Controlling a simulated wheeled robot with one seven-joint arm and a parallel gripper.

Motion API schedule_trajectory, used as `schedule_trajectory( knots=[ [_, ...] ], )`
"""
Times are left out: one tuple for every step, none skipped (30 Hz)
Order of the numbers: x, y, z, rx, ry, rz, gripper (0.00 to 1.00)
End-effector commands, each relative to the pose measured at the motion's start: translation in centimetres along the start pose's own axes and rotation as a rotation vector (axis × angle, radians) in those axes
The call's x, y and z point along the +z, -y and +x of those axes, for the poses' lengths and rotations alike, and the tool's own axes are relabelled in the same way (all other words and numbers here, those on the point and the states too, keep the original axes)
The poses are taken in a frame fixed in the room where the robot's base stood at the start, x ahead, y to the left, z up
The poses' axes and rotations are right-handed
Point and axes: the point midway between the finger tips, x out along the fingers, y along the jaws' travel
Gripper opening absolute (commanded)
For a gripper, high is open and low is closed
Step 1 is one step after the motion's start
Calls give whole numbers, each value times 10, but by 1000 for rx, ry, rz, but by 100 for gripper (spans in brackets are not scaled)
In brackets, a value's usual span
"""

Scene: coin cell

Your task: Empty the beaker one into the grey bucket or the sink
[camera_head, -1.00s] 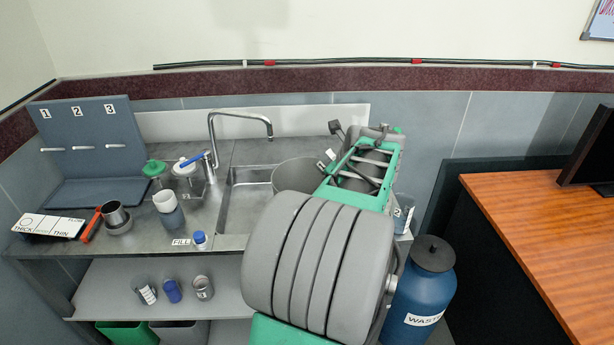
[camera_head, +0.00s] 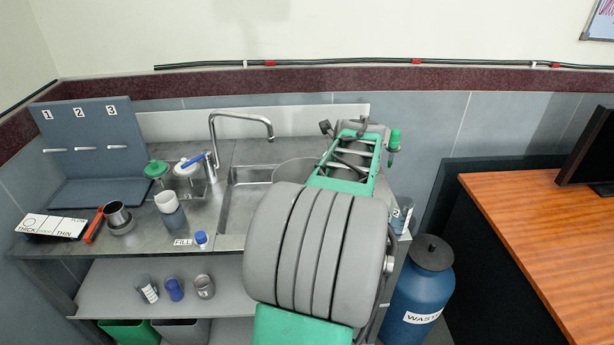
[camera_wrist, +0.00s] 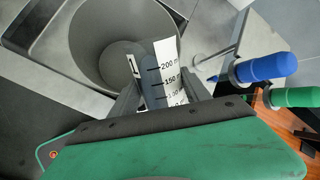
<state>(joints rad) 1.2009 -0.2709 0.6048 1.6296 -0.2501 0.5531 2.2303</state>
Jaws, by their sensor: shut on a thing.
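My gripper (camera_wrist: 158,88) is shut on beaker one (camera_wrist: 167,62), which has a white label with "1" and a black scale showing 150 and 200 marks. The grey bucket (camera_wrist: 88,28) lies open just beyond the beaker in the wrist view, and the beaker's far end overlaps its mouth in the picture. I cannot tell whether the beaker is tilted or what it holds. In the head view the bucket (camera_head: 290,172) shows in part behind my arm. The sink (camera_head: 238,205) is to its left. My arm hides the held beaker there.
A blue handle (camera_wrist: 263,68) and a green handle (camera_wrist: 295,97) stand right of my gripper. A curved tap (camera_head: 240,118) rises behind the sink. A beaker marked 2 (camera_head: 403,217) sits at the right end. The blue waste drum (camera_head: 415,290) stands on the right below.

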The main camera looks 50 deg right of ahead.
Motion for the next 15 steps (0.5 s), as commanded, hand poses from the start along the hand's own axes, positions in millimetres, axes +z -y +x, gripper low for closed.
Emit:
schedule_trajectory(
  knots=[
    [1,1,-1,0,-5,-4,11],
    [2,1,-1,0,-9,-6,11],
    [2,1,-2,0,-14,-8,11],
    [2,1,-2,0,-17,-11,11],
    [2,1,-2,1,-21,-12,11],
    [3,1,-2,1,-26,-14,11],
    [3,1,-3,0,-30,-15,11],
    [3,2,-3,1,-34,-17,11],
    [3,2,-3,1,-38,-20,11],
    [3,2,-3,1,-42,-22,11],
    [4,2,-4,1,-45,-24,11],
    [4,2,-4,0,-50,-26,11],
    [4,2,-4,0,-54,-28,11],
    [4,2,-4,0,-57,-30,11],
    [5,2,-4,0,-61,-33,11]
  ],
)
